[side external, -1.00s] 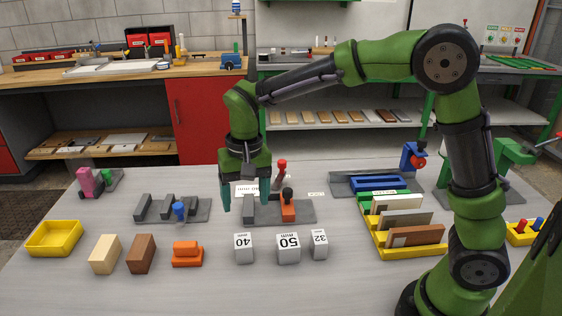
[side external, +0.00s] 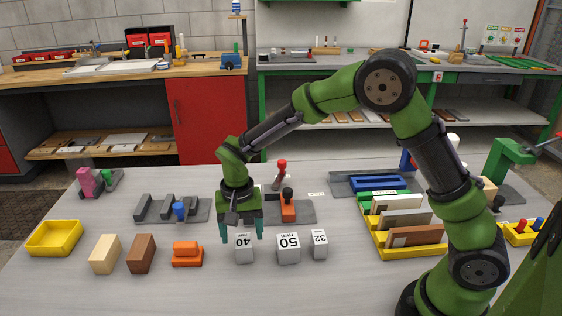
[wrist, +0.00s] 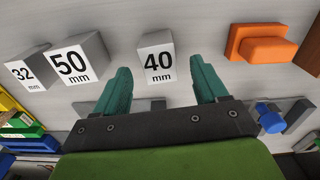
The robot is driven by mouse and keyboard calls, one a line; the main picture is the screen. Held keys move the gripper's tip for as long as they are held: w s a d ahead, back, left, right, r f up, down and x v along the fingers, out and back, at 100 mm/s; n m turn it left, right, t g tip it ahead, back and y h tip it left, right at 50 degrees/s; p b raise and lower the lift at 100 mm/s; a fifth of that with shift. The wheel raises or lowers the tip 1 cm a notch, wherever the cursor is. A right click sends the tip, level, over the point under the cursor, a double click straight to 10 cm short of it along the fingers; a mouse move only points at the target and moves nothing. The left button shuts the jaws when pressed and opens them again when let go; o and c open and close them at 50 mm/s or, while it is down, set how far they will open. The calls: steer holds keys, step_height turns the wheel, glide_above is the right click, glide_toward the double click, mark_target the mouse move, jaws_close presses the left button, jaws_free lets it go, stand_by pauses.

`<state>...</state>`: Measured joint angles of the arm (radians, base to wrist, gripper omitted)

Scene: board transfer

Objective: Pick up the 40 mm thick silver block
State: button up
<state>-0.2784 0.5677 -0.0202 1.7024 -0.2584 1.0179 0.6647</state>
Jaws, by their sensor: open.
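The silver block marked 40 mm (side external: 244,249) stands on the table, left of the 50 block (side external: 288,248) and the 32 block (side external: 319,244). My gripper (side external: 241,231) is open above and behind it, its teal fingers pointing down on either side of the block's top. In the wrist view the 40 mm block (wrist: 156,56) lies just beyond and between the two open fingertips of my gripper (wrist: 163,77). The 50 block (wrist: 75,61) is close beside it there. I cannot tell whether a finger touches the block.
An orange block (side external: 187,254), a brown block (side external: 141,253) and a beige block (side external: 105,254) stand to the left, with a yellow tray (side external: 54,238) beyond. A toggle clamp fixture (side external: 289,207) is behind the silver blocks. A yellow rack (side external: 408,243) holds boards at right. The front table is clear.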

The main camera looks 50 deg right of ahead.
mark_target(243, 240)
step_height(243, 240, down, 5)
steer(key=shift+s+f, duration=0.1)
steer(key=shift+s, duration=0.05)
steer(key=shift+c, duration=0.4)
steer(key=c, duration=1.2)
